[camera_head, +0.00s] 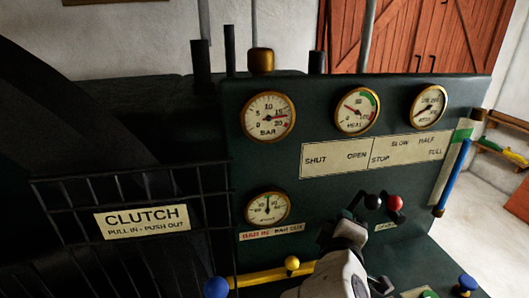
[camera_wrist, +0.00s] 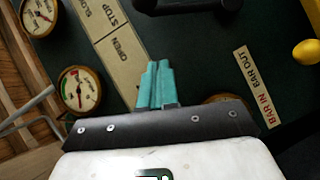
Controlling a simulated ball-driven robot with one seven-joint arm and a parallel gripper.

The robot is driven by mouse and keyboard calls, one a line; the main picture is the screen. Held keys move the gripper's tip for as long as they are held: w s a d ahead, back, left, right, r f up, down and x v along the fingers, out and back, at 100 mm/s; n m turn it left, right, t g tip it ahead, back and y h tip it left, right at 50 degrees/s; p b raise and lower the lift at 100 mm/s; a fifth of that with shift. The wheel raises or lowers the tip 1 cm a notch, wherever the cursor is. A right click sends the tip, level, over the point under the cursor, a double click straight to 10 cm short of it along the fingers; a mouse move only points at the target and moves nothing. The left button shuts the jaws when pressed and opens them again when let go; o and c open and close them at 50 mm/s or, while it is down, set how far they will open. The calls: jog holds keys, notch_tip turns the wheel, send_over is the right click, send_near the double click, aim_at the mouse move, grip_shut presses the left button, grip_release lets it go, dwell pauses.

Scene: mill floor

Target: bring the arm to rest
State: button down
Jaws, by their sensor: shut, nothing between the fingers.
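My gripper (camera_wrist: 157,66) shows in the wrist view with its teal fingers together and nothing between them. It points toward the dark green control panel (camera_wrist: 215,55), with the cream STOP/OPEN plate (camera_wrist: 112,40) beside and behind the fingers. In the head view my white arm reaches up from the bottom edge to the panel (camera_head: 330,200), below that cream plate (camera_head: 375,155). The fingertips are hard to make out there. I cannot tell how far they are from the panel face.
A black knob (camera_head: 372,201) and a red knob (camera_head: 395,203) stand close by my gripper. Several brass-rimmed gauges (camera_head: 268,117) sit on the panel. A yellow bar (camera_head: 270,277), blue knob (camera_head: 216,287) and CLUTCH grille (camera_head: 142,221) lie left. Open floor (camera_head: 480,235) shows right.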

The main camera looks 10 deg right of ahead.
jog(key=s+d+f+m+g+y, duration=0.25)
jog(key=s+f+g, duration=0.25)
jog(key=s+f, duration=0.65)
jog(key=s+d+f+m+g+y, duration=0.2)
jog(key=s+f+m+g+y, duration=0.15)
jog(key=s+f, duration=0.75)
jog(key=s+a+f+m+g+y, duration=0.1)
jog(key=s+f+g, duration=0.1)
jog(key=s, duration=0.3)
jog(key=s+a+f+m+g+y, duration=0.1)
jog(key=s+a+f+g, duration=0.1)
jog(key=s, duration=0.3)
jog(key=shift+s+a+f+m, duration=0.15)
jog(key=shift+f+m, duration=0.25)
jog(key=shift+f, duration=0.4)
